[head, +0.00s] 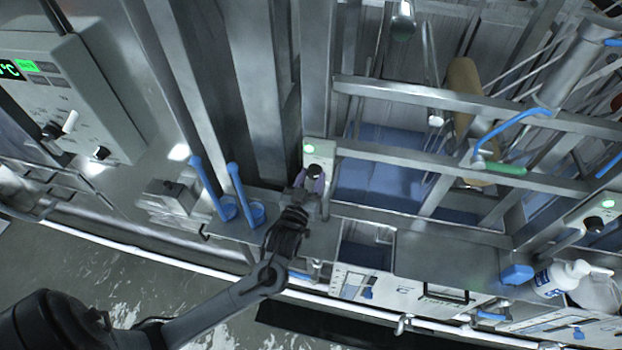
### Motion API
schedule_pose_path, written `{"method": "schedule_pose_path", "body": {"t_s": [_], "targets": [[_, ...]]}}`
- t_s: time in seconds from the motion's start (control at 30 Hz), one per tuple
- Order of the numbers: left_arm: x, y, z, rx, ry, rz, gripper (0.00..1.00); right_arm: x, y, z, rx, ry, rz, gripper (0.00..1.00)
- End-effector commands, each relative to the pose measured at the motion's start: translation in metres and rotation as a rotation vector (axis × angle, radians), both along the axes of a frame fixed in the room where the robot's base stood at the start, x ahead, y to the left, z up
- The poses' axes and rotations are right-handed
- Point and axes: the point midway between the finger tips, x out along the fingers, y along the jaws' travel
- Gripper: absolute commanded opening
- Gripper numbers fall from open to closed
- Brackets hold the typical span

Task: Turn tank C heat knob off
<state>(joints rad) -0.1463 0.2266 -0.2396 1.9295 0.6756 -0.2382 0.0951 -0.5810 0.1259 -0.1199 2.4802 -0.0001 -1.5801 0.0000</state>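A small pale control panel (325,152) with a lit green lamp (310,149) is mounted on a steel post near the middle of the head view. A dark round knob (314,170) sits on it below the lamp. My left gripper (311,182) is at this knob, with its fingertips apart on either side of it. Whether they press on the knob cannot be told. The knob is partly hidden by the fingers. No tank letter is readable. My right gripper is not in view.
Another panel with a green lamp (608,203) and dark knob (594,224) is at the right. A grey control box (85,95) is at the upper left. Blue-handled tools (205,185) stand left of my gripper. Steel rails (460,160) cross above a blue-lined tank (385,180).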

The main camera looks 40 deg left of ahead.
Motion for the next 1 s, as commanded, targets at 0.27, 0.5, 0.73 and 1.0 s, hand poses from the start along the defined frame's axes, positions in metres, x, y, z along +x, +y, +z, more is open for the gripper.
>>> {"method": "schedule_pose_path", "body": {"t_s": [0.27,0.5,0.73,1.0], "targets": [[0.000,0.000,0.000,-0.008,-0.004,-0.001,0.12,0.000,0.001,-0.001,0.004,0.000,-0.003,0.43],[0.000,0.000,-0.002,-0.075,-0.039,0.001,0.12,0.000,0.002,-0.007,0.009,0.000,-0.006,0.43],[0.000,-0.001,-0.004,-0.221,-0.117,0.001,0.12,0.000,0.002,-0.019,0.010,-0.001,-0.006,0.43],[0.000,0.000,-0.005,-0.445,-0.238,0.003,0.12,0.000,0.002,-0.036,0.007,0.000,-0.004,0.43]]}}
